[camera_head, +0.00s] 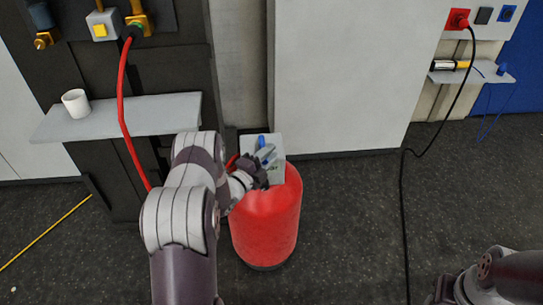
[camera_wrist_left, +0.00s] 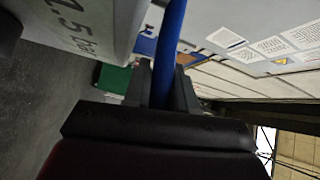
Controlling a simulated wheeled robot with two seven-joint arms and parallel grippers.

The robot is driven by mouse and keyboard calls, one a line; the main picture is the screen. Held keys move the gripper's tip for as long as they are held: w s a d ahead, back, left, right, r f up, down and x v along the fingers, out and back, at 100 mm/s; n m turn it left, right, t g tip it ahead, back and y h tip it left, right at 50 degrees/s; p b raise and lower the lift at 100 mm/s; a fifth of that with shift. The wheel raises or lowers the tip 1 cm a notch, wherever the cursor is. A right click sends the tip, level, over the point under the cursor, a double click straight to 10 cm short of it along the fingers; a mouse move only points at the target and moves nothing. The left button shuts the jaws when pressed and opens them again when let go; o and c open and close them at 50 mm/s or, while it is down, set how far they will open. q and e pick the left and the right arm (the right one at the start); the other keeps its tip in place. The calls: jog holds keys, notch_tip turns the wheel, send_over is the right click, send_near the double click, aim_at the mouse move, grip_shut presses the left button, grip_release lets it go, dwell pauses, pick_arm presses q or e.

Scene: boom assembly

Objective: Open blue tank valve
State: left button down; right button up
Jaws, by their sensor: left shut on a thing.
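A red tank (camera_head: 265,225) stands upright on the floor, with a light grey box (camera_head: 277,150) at its top. A small blue valve handle (camera_head: 262,140) shows at the box. My left gripper (camera_head: 262,163) is at the top of the tank, just below the visible part of the handle. In the left wrist view the blue handle (camera_wrist_left: 172,35) runs down between the dark fingers of my left gripper (camera_wrist_left: 163,88), which is shut on it. The fingers hide its lower end. My right gripper (camera_head: 446,289) is at the bottom right, away from the tank; its jaws are too unclear to judge.
A grey shelf (camera_head: 170,112) with a white cup (camera_head: 75,102) is at left. A red hose (camera_head: 121,100) hangs past it behind my left arm. A black cable (camera_head: 404,210) runs down to the floor at right. Floor between the tank and cable is clear.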

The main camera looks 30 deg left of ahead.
pick_arm(q)
jog(key=shift+m+h, duration=0.3)
jog(key=shift+h, duration=0.1)
jog(key=c, duration=1.3)
grip_release()
jog(key=r+v, duration=0.1)
jog(key=v, duration=1.1)
jog(key=shift+s+f+p, duration=0.35)
jog(key=shift+f, duration=0.05)
jog(key=shift+a, duration=0.15)
